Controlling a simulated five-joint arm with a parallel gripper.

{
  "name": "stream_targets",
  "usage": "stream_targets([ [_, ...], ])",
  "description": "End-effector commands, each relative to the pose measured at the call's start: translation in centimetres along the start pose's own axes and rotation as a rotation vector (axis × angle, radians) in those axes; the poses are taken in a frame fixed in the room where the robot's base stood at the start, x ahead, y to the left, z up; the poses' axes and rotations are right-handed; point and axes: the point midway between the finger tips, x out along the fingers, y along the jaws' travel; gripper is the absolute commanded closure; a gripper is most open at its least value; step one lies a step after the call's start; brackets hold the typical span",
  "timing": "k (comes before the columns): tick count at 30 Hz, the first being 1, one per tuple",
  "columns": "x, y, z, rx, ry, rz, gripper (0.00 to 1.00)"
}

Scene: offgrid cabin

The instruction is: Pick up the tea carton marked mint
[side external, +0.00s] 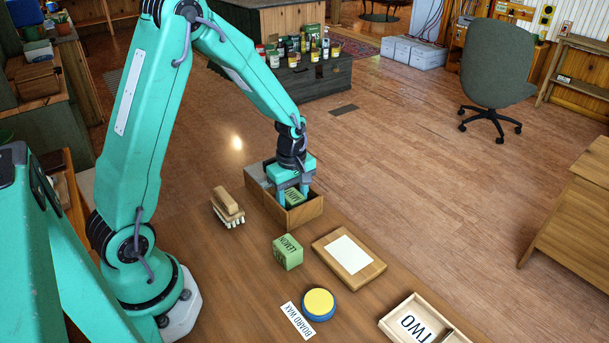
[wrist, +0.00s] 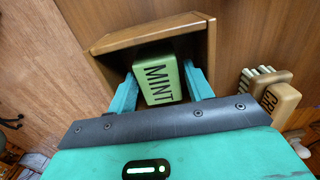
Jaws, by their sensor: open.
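The mint carton, a pale green block marked MINT (wrist: 158,82), sits inside an open wooden box (wrist: 150,36). In the side view only a little of the carton (side external: 293,198) shows between my fingers, in the near right part of the box (side external: 292,219). My gripper (side external: 294,196) points down into the box. Its jaws are open, one finger on each side of the carton in the wrist view (wrist: 162,80). I cannot tell whether either finger touches it. A second green carton, marked LEMON (side external: 288,253), stands on the table outside the box.
The box walls stand close around my fingers. A wooden brush (side external: 228,207) lies left of the box. A board with a white sheet (side external: 349,257), a yellow-topped blue tin (side external: 319,304), a BOARD WAX card (side external: 297,321) and a tray marked TWO (side external: 455,337) lie nearer the camera.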

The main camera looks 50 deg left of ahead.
Motion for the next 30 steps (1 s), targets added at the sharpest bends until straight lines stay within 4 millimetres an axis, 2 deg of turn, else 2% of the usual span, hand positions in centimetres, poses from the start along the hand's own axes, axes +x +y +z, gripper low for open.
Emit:
stream_targets([
  [2, 0.0, 0.0, 0.0, 0.0, 0.0, 0.0, 0.49],
  [7, 0.0, 0.0, 0.0, 0.0, 0.0, 0.0, 0.8],
  [8, 0.0, 0.0, 0.0, 0.0, 0.0, 0.0, 0.83],
  [20, -0.5, 0.1, 0.0, 0.0, 0.001, 0.003, 0.83],
  [26, -2.1, 0.1, 0.0, 0.0, 0.001, 0.005, 0.83],
  [30, -4.0, 0.1, 0.0, 0.0, 0.001, 0.005, 0.83],
])
